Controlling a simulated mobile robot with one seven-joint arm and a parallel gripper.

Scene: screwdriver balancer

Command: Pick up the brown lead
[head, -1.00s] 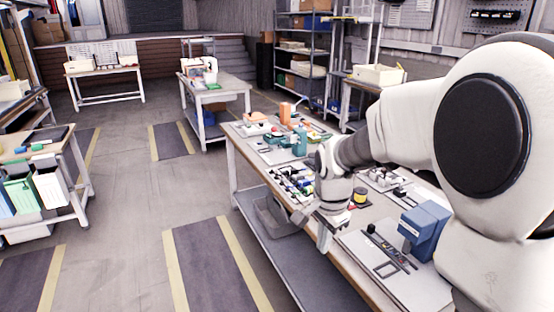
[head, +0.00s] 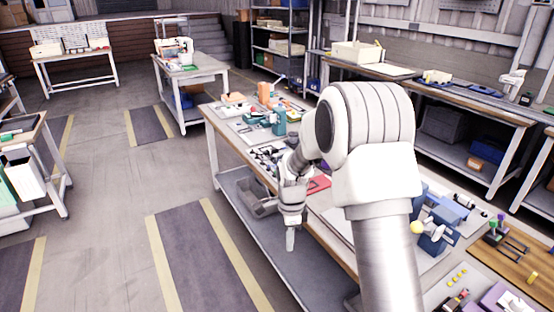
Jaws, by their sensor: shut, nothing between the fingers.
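My gripper (head: 290,240) points straight down at the left edge of the long workbench (head: 228,148), over or just outside that edge. Its fingers look shut, with nothing seen between them. I cannot make out a brown lead anywhere in this view. It may be too small to tell or hidden behind my arm, which covers the middle of the bench.
Orange and teal tools (head: 272,105) stand at the bench's far end. A grey bin (head: 252,195) sits on its lower shelf. Blue devices (head: 437,225) stand right of my arm. A wooden board (head: 518,258) lies at lower right.

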